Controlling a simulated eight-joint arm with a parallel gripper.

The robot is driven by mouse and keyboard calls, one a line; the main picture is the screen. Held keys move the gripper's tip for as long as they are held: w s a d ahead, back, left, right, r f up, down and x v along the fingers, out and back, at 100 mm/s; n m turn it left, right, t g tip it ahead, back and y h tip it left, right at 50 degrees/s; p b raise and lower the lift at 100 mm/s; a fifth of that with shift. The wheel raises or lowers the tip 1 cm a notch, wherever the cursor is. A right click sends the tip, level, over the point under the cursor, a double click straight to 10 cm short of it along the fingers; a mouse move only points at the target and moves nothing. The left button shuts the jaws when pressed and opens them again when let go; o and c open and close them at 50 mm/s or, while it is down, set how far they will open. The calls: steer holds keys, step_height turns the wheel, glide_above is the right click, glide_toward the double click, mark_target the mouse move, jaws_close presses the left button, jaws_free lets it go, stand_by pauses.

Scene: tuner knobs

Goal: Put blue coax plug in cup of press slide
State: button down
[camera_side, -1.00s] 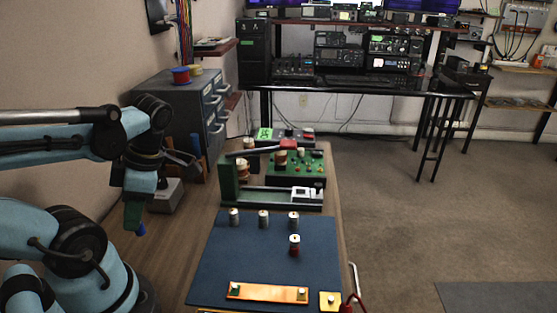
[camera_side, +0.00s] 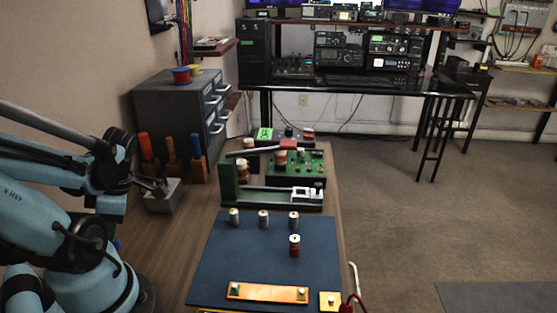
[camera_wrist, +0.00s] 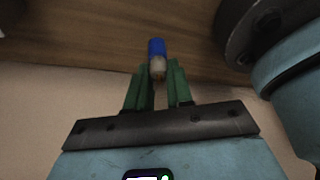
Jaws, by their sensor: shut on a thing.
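My gripper (camera_wrist: 157,70) has green fingers shut on the blue coax plug (camera_wrist: 157,50), whose blue end points away from the wrist. In the side view only a small bit of the blue plug (camera_side: 117,243) shows at the left, beside my arm, which hides most of the gripper. The green press (camera_side: 228,184) stands on the bench behind the blue mat. Its slide runs to the right and ends in a white cup part (camera_side: 307,193). The gripper and plug are well left of the press, apart from it.
Several silver plugs (camera_side: 263,219) and a red-banded one (camera_side: 294,246) stand on the blue mat (camera_side: 220,262). An orange strip (camera_side: 267,292) and yellow block (camera_side: 330,301) lie in front. A green panel with knobs (camera_side: 312,166) is behind the press. Tools (camera_side: 172,158) stand at back left.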

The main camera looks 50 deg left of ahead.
steer(key=shift+f, duration=1.3)
steer(key=shift+f, duration=0.1)
steer(key=c, duration=1)
jaws_free()
